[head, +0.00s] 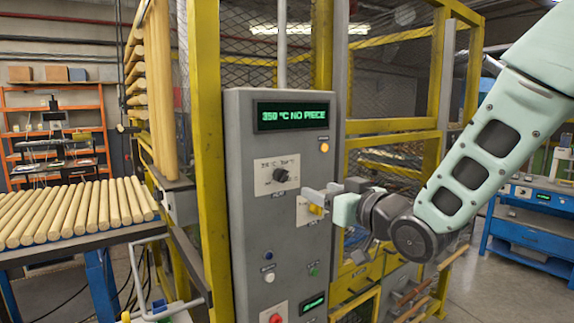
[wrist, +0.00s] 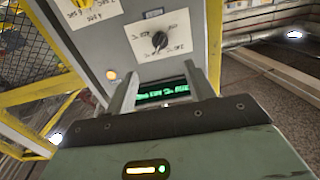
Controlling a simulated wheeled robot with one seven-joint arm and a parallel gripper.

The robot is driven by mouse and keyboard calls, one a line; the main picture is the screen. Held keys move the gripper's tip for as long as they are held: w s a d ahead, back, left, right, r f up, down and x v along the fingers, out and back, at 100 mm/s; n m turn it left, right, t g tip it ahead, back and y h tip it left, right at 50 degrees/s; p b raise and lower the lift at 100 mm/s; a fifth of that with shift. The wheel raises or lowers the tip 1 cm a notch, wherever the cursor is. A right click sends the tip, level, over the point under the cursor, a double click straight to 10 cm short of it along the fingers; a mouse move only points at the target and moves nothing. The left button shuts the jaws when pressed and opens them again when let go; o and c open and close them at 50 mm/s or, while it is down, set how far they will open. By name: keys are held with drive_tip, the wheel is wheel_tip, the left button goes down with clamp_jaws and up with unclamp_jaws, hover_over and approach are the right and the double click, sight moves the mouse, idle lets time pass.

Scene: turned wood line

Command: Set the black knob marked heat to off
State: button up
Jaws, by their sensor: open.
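The black knob (head: 281,175) sits on a white marked plate on the front of a grey control cabinet (head: 245,210). It also shows in the wrist view (wrist: 160,40), where the panel appears upside down. The plate's markings are too small to read surely, and I cannot tell the knob's setting. My gripper (head: 318,192) is open and empty, to the right of and slightly below the black knob, apart from it. In the wrist view the two fingers (wrist: 168,82) point toward the panel. A yellow knob (head: 315,209) lies lower right, partly hidden by my gripper.
A green display (head: 295,116) above reads "350 °C NO PIECE". An orange lamp (head: 324,147) is lit. Several buttons, including a red one (head: 275,318), sit lower. A yellow mesh frame (head: 206,150) surrounds the cabinet. Wooden rods (head: 75,210) lie at left.

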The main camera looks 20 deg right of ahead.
sight(286, 178)
drive_tip(key=p+x, duration=0.6)
drive_tip(key=x, duration=0.6)
drive_tip(key=shift+w+a, duration=0.1)
drive_tip(key=shift+w, duration=0.1)
drive_tip(key=shift+w+a+f, duration=0.1)
drive_tip(key=shift+w+a, duration=0.1)
drive_tip(key=shift+w, duration=0.4)
drive_tip(key=c, duration=1)
